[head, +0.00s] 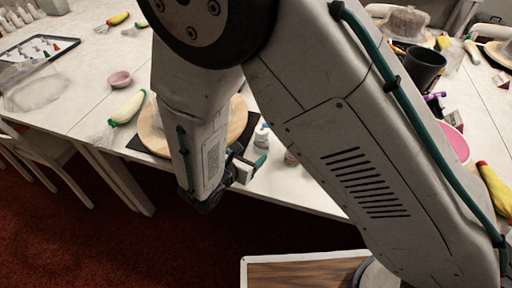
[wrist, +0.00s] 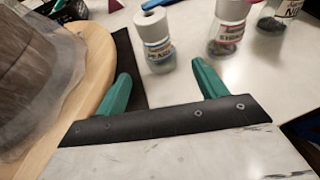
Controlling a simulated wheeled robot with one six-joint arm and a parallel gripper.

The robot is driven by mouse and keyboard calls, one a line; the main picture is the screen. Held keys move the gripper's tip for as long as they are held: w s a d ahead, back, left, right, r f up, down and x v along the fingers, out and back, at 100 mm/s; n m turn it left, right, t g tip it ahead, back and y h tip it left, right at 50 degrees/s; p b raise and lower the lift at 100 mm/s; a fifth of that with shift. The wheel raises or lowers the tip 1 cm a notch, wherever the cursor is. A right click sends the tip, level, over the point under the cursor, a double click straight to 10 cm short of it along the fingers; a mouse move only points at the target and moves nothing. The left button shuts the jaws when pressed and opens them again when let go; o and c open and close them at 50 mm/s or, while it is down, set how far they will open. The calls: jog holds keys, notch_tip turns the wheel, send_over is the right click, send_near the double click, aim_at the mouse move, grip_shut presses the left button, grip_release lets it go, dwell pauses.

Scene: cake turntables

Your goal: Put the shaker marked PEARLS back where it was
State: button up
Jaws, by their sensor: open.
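The PEARLS shaker (wrist: 157,48) has a white lid, a clear body and a blue-and-white label. In the wrist view it stands upright on the white table beside the dark mat, just beyond the fingertips and roughly between them. In the head view it seems to be the small bluish shaker (head: 262,134) just beyond my gripper. My gripper (wrist: 162,72) has green fingers spread apart with nothing between them. In the head view my gripper (head: 248,163) is low over the table's front edge, partly hidden by my arm.
A shaker with a red label (wrist: 229,30) and another shaker (wrist: 281,12) stand to the right. A wooden turntable (wrist: 98,75) with a translucent-wrapped cake (wrist: 40,60) is close on the left, over a black mat (wrist: 128,60).

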jog(key=v, duration=0.4)
jog(key=shift+r, duration=0.1)
jog(key=s+d+r+m+g+h, duration=0.15)
jog(key=d+r+m+g, duration=0.75)
jog(key=d+r+m, duration=0.95)
jog(key=s+d+r+m+y, duration=0.4)
jog(key=s+d+m, duration=0.1)
jog(key=s, duration=0.3)
jog(key=s+d+r+m+g+y, duration=0.1)
jog(key=s+d+r+m+y, duration=0.3)
jog(key=s, duration=0.4)
jog(key=shift+s+d+r+m+y, duration=0.25)
jog(key=shift+d+m+y, duration=0.1)
jog(key=shift+d+m, duration=0.6)
jog(key=shift+a, duration=0.15)
